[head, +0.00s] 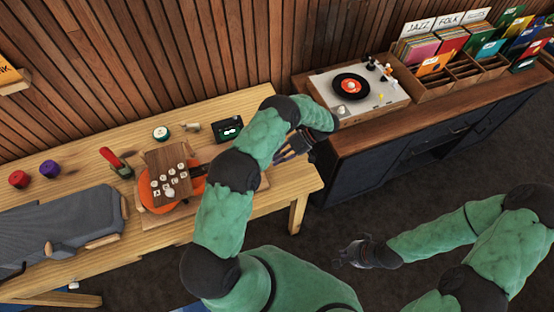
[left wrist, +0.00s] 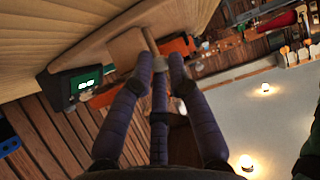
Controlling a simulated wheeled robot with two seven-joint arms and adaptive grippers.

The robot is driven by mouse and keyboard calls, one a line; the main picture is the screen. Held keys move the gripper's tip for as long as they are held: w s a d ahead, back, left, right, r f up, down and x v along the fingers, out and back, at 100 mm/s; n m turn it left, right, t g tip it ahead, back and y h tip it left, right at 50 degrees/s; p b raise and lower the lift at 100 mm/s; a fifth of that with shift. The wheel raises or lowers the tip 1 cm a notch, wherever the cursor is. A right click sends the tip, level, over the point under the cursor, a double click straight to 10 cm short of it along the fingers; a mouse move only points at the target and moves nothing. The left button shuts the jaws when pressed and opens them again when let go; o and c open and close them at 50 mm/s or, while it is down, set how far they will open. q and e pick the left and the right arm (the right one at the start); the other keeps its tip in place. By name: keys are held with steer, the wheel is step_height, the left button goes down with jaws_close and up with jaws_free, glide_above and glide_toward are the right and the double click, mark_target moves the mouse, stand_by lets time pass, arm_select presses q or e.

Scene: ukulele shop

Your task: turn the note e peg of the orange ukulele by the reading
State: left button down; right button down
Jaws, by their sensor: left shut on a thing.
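My left gripper (head: 277,157) has purple fingers over the table's right end. In the left wrist view the gripper (left wrist: 160,68) is closed around a small pale peg (left wrist: 160,63); which note it is cannot be told. A dark tuner (head: 228,128) with a lit green screen stands behind the neck; its reading is too small here. My right gripper (head: 352,253) hangs off the table; its opening is unclear.
A grey case (head: 60,230) lies at the table's left. A cabinet with a turntable (head: 360,92) and record crates is at the right.

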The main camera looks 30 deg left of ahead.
stand_by(0.3)
arm_select(q)
steer(key=c, duration=1.5)
jaws_free()
steer(key=shift+o, duration=0.2)
steer(key=v, duration=1.2)
steer(key=shift+d+f, duration=0.2)
steer(key=shift+f, duration=0.05)
steer(key=shift+w, duration=0.15)
